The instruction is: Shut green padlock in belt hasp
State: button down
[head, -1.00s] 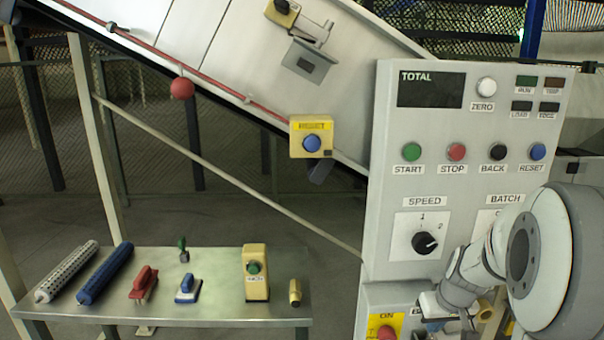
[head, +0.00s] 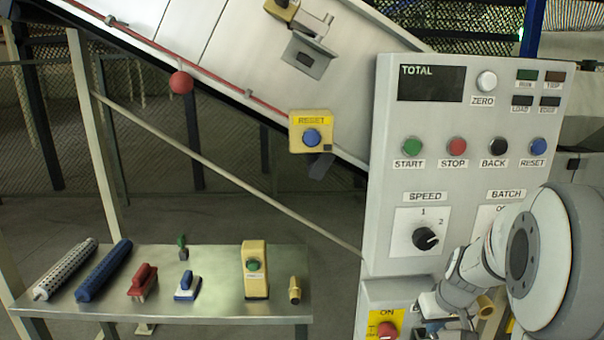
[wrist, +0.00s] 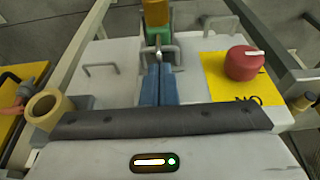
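My gripper (wrist: 159,68) has two blue fingers lying close together at the centre of the wrist view, and I see nothing clearly between them. Just beyond its tips is a small green body (wrist: 158,36), with a grey metal loop beside the tips; it looks like a padlock, but I cannot tell whether the loop is open or shut. An orange piece (wrist: 155,12) stands behind it. In the head view my gripper is low at the right, mostly hidden by my arm. A grey plate with a bracket (head: 310,59) on the conveyor may be the belt hasp.
A red knob on a yellow plate (wrist: 215,78) and grey handles flank my gripper on the box top. A tan ring (wrist: 44,108) is at left. The control panel (head: 385,180) rises behind. A steel table (head: 215,305) holds brushes and a small green-topped item (head: 182,248).

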jog(key=shift+f+b, duration=0.5)
jog(key=shift+f, duration=0.15)
jog(key=shift+r, duration=0.1)
jog(key=shift+r+p, duration=2.4)
jog(key=shift+r, duration=1.15)
jog(key=shift+f, duration=0.1)
jog(key=s+a+r+p, duration=0.1)
jog(key=s+a+r, duration=0.2)
jog(key=s+a, duration=0.4)
jog(key=s+a+r+p, duration=0.1)
jog(key=s+a+r, duration=0.3)
jog(key=s+a, duration=0.3)
jog(key=s, duration=0.4)
jog(key=shift+a+r+g, duration=0.2)
jog(key=shift+g, duration=0.2)
